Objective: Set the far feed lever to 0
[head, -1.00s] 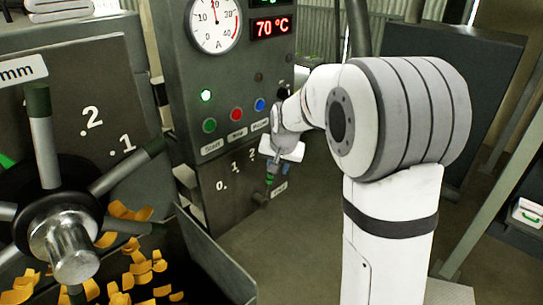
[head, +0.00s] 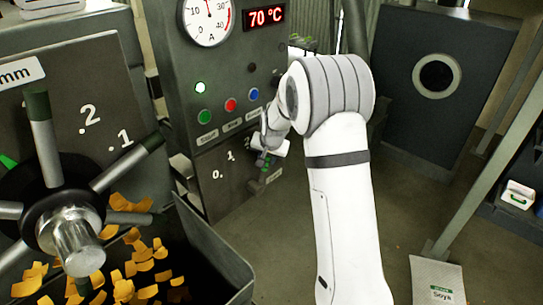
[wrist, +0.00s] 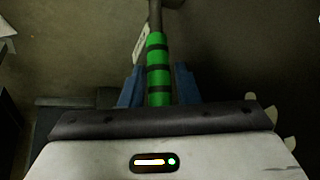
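The far feed lever shows in the wrist view as a green handle with black bands (wrist: 158,70), on a dark rod that runs to the top of the picture. My gripper (wrist: 159,80) has its two blue fingers on either side of the handle, with narrow gaps; it looks open around it. In the head view my gripper (head: 267,158) is at the lower right of the far panel (head: 180,80), beside the scale marked 0, 1 and 2 (head: 226,165). There it hides most of the lever, so its setting cannot be read.
A near wheel with several spokes (head: 75,230) stands at the left, by a scale with .1 and .2. A bin (head: 215,255) with orange flakes lies below it. Coloured buttons (head: 231,105) sit above the far scale. Open floor (head: 410,215) lies right of my arm.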

